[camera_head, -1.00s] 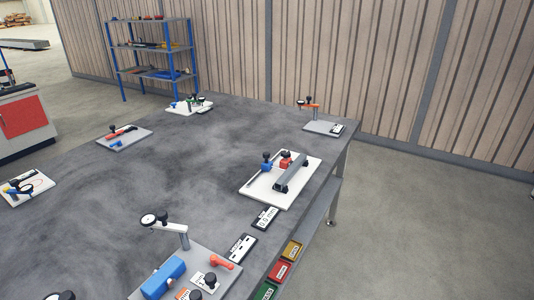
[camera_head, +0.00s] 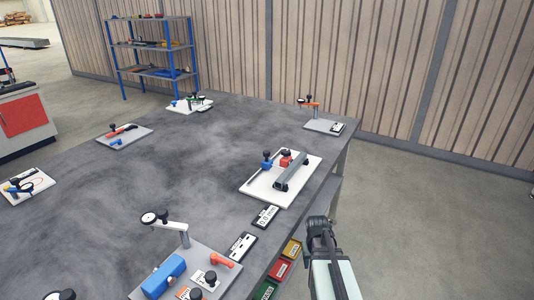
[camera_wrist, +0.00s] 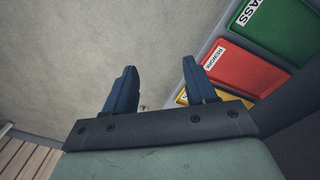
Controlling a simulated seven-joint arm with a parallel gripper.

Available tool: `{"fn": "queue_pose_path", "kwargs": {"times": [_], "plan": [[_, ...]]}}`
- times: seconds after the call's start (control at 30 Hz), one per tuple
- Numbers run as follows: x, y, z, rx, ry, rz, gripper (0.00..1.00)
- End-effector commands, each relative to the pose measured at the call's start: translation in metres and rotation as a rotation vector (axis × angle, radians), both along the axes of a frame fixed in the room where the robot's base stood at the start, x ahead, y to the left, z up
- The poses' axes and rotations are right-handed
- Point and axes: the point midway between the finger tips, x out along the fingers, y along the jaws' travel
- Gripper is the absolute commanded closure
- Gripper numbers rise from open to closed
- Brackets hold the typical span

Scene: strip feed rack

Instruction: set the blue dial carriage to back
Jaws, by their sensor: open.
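A white plate (camera_head: 300,193) near the table's right edge carries a dark rail, a thin rod, a blue carriage (camera_head: 267,166) with a black knob, and a red carriage (camera_head: 286,161) with a black knob. The blue carriage sits left of the red one; any dial on it is too small to make out. My gripper (camera_head: 318,221) is beyond the table's right edge, in front of and apart from the white plate. In the wrist view my gripper (camera_wrist: 164,78) shows two dark blue fingers apart with nothing between them; the carriages are out of that view.
Yellow, red (camera_wrist: 239,69) and green (camera_wrist: 290,22) bins hang at the table's side, close to my gripper. Black-and-white label plates (camera_head: 265,217) lie near the edge. A fixture with a blue block (camera_head: 163,277) stands in front. The middle of the tabletop (camera_head: 190,160) is clear.

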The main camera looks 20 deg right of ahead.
Motion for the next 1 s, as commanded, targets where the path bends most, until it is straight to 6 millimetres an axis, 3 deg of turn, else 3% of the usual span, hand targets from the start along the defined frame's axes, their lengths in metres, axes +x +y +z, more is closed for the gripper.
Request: {"fn": "queue_pose_path", "kwargs": {"times": [0.1,0.3,0.8,1.0], "plan": [[0.01,-0.008,0.035,-0.014,-0.031,0.009,0.44],[0.019,-0.012,0.086,-0.03,-0.065,0.036,0.44],[0.025,-0.012,0.214,-0.068,-0.145,0.113,0.44],[0.051,-0.005,0.271,-0.075,-0.191,0.15,0.44]]}}
